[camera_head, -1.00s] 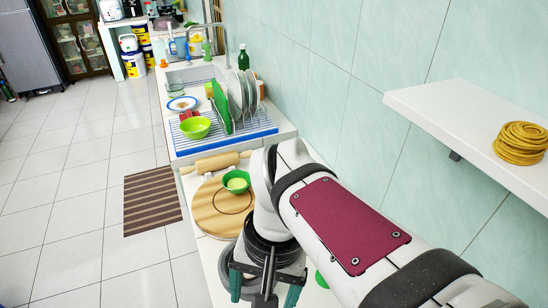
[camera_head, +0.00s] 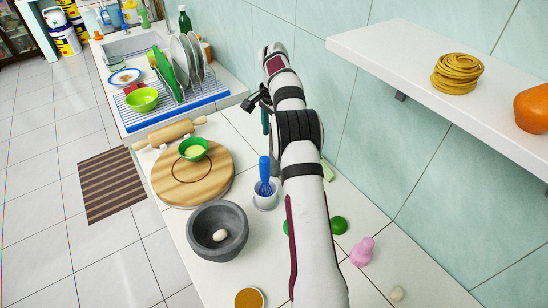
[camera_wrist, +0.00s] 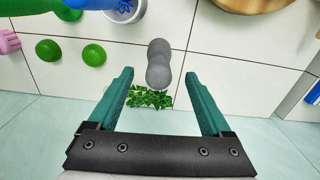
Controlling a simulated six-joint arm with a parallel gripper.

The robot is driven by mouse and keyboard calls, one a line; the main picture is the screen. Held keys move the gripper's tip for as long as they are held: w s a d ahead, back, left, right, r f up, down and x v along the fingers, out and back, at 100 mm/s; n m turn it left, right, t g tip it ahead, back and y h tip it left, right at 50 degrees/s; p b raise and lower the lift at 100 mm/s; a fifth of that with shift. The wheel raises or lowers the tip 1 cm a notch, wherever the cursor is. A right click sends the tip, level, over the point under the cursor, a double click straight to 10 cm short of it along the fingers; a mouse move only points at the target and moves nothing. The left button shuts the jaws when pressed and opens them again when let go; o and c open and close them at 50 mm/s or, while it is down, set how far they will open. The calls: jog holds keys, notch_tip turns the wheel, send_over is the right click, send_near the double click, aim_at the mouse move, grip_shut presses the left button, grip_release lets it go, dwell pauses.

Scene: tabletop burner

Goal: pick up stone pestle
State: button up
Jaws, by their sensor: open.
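The stone pestle (camera_wrist: 159,62) is a grey, rounded, waisted piece on the white tiled counter in the wrist view. Its near end shows between the tips of my gripper (camera_wrist: 158,76), and its other end points away from me. My gripper is open, with one teal finger on each side and a gap to the pestle on both sides. I cannot tell how high the fingers are above it. In the head view my arm hides the pestle, and only a bit of a teal finger shows. A dark stone mortar (camera_head: 232,246) stands on the counter, with a small whitish item inside.
A round wooden board (camera_head: 215,188) holds a green bowl (camera_head: 185,152). A white cup (camera_head: 265,203) with a blue whisk stands beside my arm. Green pieces (camera_wrist: 94,55) and a pink item (camera_head: 362,252) lie nearby. A wall shelf (camera_head: 400,55) overhangs at right.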

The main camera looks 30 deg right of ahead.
notch_tip(320, 180, down, 8)
jog(key=shift+s+d+f, duration=0.1)
jog(key=shift+f, duration=0.1)
jog(key=shift+r, duration=0.1)
grip_shut()
dwell(0.3)
